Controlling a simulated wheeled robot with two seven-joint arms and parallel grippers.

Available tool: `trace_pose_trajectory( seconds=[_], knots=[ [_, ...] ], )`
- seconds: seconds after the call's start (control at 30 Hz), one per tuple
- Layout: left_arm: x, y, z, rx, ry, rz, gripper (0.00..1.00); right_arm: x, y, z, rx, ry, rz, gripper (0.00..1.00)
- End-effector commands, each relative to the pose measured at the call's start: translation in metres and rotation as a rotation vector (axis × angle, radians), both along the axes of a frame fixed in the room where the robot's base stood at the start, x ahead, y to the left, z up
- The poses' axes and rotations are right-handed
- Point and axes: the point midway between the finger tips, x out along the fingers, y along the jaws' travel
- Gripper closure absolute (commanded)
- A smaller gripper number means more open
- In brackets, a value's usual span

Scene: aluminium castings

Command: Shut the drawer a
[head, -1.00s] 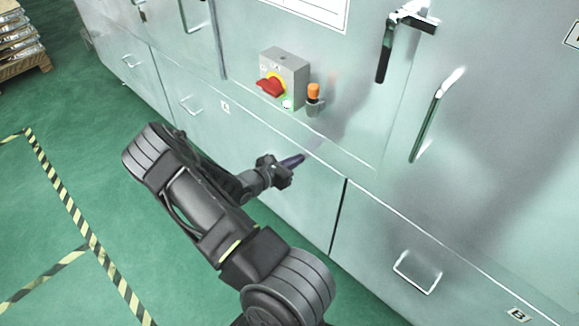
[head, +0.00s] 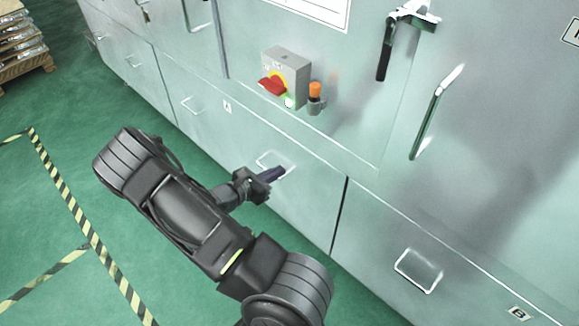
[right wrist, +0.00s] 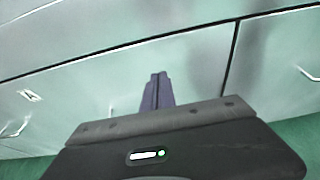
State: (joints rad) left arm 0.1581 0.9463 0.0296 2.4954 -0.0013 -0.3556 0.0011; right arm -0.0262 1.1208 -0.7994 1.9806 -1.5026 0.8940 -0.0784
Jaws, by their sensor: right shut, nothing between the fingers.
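The label A (head: 228,107) is on the long lower front of the pale metal cabinet, and it also shows in the right wrist view (right wrist: 30,95). A drawer front with a wire handle (head: 285,160) lies to the right of that label, ending at a dark upright seam. It looks about flush with its neighbours; any small gap is hard to tell. My right gripper (head: 273,174) is shut and empty, its dark fingers in front of this handle and partly covering it. Contact cannot be told. In the right wrist view its fingers (right wrist: 157,92) point at the front. My left gripper is out of view.
A drawer front with a handle (head: 417,270) and label B (head: 519,312) lies right of the seam. Above are a switch box (head: 287,75) with a red knob and an orange-topped button (head: 316,92). Green floor (head: 60,255) with striped tape is clear at left.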

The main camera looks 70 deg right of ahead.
Motion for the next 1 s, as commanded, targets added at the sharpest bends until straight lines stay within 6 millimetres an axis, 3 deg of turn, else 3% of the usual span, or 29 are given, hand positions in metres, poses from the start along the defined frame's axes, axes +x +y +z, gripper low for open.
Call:
trace_pose_trajectory(
  seconds=[0.1,0.3,1.0],
  knots=[
    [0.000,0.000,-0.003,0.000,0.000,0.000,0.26,0.009,0.021,0.006,0.001,-0.002,0.003,1.00],
    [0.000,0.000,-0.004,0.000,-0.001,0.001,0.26,0.013,0.037,0.012,0.002,-0.002,0.000,1.00],
    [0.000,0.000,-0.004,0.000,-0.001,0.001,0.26,0.014,0.038,0.011,0.004,-0.005,0.000,1.00]
  ],
)
